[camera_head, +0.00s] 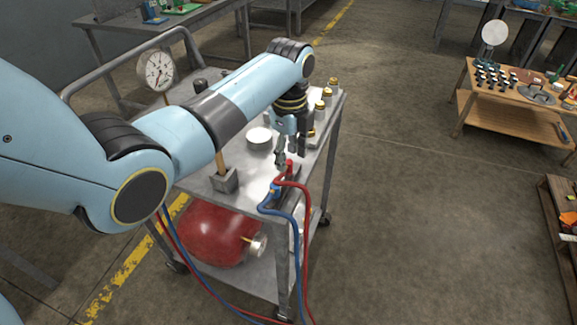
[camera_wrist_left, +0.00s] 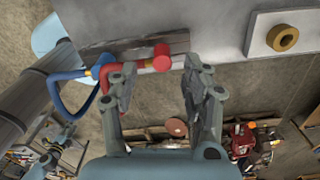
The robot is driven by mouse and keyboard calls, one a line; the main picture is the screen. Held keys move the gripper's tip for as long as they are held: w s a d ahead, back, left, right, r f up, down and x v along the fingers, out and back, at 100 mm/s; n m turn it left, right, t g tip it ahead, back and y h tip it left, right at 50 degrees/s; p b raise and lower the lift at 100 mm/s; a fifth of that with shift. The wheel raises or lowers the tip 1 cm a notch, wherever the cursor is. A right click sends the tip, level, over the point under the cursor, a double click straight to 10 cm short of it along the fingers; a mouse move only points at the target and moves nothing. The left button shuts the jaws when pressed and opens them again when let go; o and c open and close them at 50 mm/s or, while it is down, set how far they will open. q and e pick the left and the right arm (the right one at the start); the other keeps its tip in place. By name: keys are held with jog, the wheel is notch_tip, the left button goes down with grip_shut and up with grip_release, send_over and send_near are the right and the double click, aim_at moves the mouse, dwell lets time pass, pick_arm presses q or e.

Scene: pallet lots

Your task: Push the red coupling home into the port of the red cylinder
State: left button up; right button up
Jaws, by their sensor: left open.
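The red coupling (camera_head: 289,166) stands at the near edge of the cart's top, with a red hose bending down from it. In the left wrist view the red coupling (camera_wrist_left: 160,60) shows its round end between and just beyond my fingertips. My left gripper (camera_head: 292,156) is open and points down over the coupling. In the wrist view its two fingers (camera_wrist_left: 158,76) are wide apart, with nothing gripped. The red cylinder (camera_head: 208,232) lies on the cart's lower shelf, with a pale port fitting (camera_head: 257,245) at its right end.
A blue coupling (camera_head: 271,195) with a blue hose sits beside the red one. The cart top (camera_head: 205,178) also holds a gauge (camera_head: 156,71) on a post, a white round dish (camera_head: 259,138) and several brass-capped pieces (camera_head: 327,94). Hoses hang in front of the lower shelf.

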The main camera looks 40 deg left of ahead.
aim_at(288, 161)
pick_arm(q)
jog(key=f, duration=0.3)
jog(key=shift+w+a+f, duration=0.15)
jog(key=shift+a+f, duration=0.05)
jog(key=shift+f, duration=0.1)
grip_shut()
